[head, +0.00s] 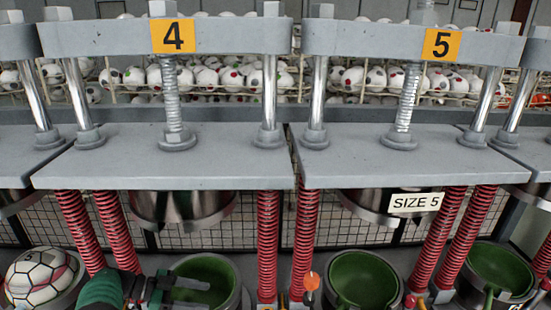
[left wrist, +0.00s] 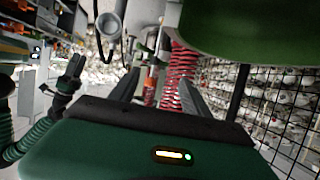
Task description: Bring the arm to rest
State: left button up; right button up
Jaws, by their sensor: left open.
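My left gripper (head: 160,286) reaches in at the lower left with its green sleeve. Its fingers point right, in front of the green-lined bowl (head: 222,270) under press 4. In the left wrist view my left gripper (left wrist: 158,92) shows two dark fingers spread apart with nothing held between them. An orange-red part and a red spring show in the background between them. A dark gripper (left wrist: 70,76) on a green ribbed sleeve, which looks like my right one, stands at the left of that view. Its jaw state is unclear. It does not show in the head view.
A white ball with dark seams (head: 40,277) sits in the bowl at the far left. Press 4 (head: 170,37) and press 5 (head: 415,45) stand on red springs. An orange-topped lever (head: 312,282) stands between bowls. Green bowls (head: 362,280) sit at right. Racks of balls (head: 220,78) line the back.

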pick_arm(q)
jog(key=w+r+n+t+y+b, duration=0.5)
jog(key=w+r+n+t+y, duration=0.15)
jog(key=w+t, duration=0.45)
jog(key=s+a+f+n+g+y+b, duration=0.3)
jog(key=s+a+f+n+y+b, duration=0.15)
jog(key=s+f+n+y, duration=0.4)
jog(key=s+d+f+g+b, duration=0.1)
jog(key=s+d+f+g, duration=0.1)
jog(key=s, duration=0.7)
jog(key=s+d+f+g+h+b, duration=0.1)
jog(key=s+d+f+g, duration=0.2)
jog(key=s, duration=0.6)
jog(key=s+d+f+n+g+b, duration=0.1)
jog(key=s+d+f, duration=0.3)
jog(key=s, duration=0.6)
jog(key=shift+f+g+h, duration=0.3)
jog(key=shift+f+g, duration=0.6)
jog(key=shift+f, duration=0.45)
pick_arm(e)
notch_tip(320, 180, down, 13)
jog(key=d, duration=0.2)
jog(key=shift+d+f, duration=0.2)
jog(key=shift+d, duration=0.1)
